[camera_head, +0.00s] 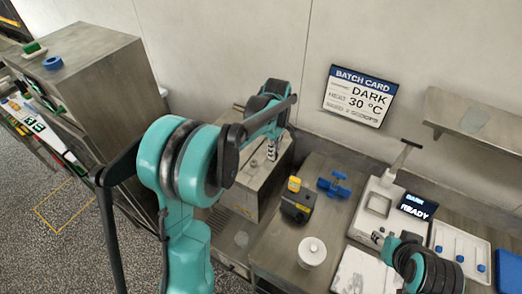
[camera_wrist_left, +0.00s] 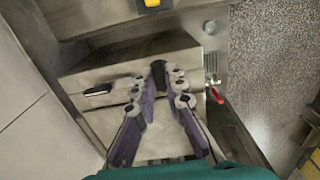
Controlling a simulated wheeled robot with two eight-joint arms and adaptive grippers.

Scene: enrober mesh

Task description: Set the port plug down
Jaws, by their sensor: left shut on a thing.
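The port plug (camera_wrist_left: 158,72) is a small dark piece between the fingertips of my left gripper (camera_wrist_left: 160,84) in the left wrist view. The gripper is shut on it, over the top of a grey metal box. In the head view my left gripper (camera_head: 272,150) points down at this metal box (camera_head: 262,186); the plug is too small to make out there. I cannot tell whether the plug touches the box. A dark oblong fitting or opening (camera_wrist_left: 97,90) shows on the box, left of the plug. My right gripper (camera_head: 378,238) is at the lower right, its jaws unclear.
A red-handled valve (camera_wrist_left: 216,95) sits beside the box. On the steel bench stand a black-and-yellow device (camera_head: 297,207), a blue clamp-like item (camera_head: 334,186), a white round container (camera_head: 312,252) and a machine with a READY display (camera_head: 418,207). A white tray (camera_head: 460,230) holds several blue-topped pieces.

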